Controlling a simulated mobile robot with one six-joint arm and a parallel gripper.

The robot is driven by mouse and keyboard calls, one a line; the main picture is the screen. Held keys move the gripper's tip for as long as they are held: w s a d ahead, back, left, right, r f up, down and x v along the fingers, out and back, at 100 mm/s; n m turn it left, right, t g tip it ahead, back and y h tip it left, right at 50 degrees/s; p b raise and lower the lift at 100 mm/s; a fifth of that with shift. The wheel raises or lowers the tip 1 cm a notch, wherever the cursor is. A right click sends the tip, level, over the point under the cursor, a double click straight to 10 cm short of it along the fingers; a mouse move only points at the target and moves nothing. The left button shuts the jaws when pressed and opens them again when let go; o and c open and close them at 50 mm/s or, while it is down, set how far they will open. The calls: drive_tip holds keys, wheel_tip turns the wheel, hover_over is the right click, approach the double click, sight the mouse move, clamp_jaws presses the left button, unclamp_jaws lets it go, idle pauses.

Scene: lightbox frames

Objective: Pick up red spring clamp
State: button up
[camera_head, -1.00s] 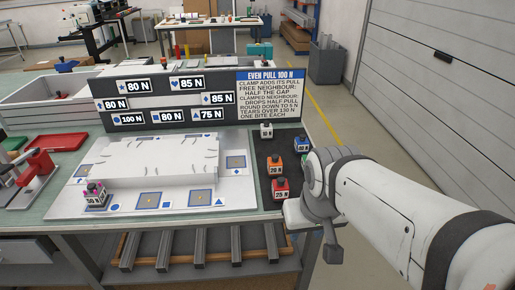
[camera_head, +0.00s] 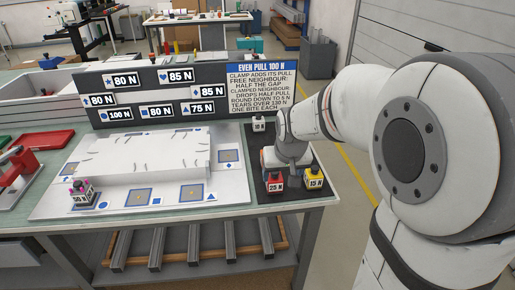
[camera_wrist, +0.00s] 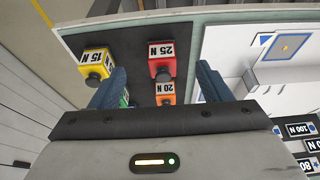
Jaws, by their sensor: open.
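The red spring clamp (camera_head: 274,183), labelled 25 N, stands at the front of the dark mat (camera_head: 262,204) on the bench's right side. In the wrist view the red clamp (camera_wrist: 162,60) lies between the lines of the two fingers, slightly beyond their tips. My gripper (camera_wrist: 160,80) is open and empty; in the head view it is above the mat just behind the red clamp (camera_head: 287,170). The orange 20 N clamp (camera_wrist: 165,92) is close to the red one, nearer the palm in the wrist view. My arm hides part of the mat.
A yellow 15 N clamp (camera_head: 315,177) stands right of the red one. A green clamp (camera_wrist: 125,98) is partly hidden by a finger. A white clamp (camera_head: 259,125) stands at the mat's back. A pink clamp (camera_head: 82,194) stands on the white board (camera_head: 120,207) to the left.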

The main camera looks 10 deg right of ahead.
hover_over(275, 177)
drive_tip(key=s, duration=0.2)
wheel_tip(275, 177, down, 4)
drive_tip(key=shift+f, duration=0.15)
drive_tip(key=shift+t, duration=0.3)
drive_tip(key=x, duration=0.7)
drive_tip(key=shift+s+f, duration=0.1)
drive_tip(key=shift+f, duration=0.1)
drive_tip(key=shift+c, duration=0.4)
drive_tip(key=c, duration=1.2)
drive_tip(key=shift+o, duration=0.2)
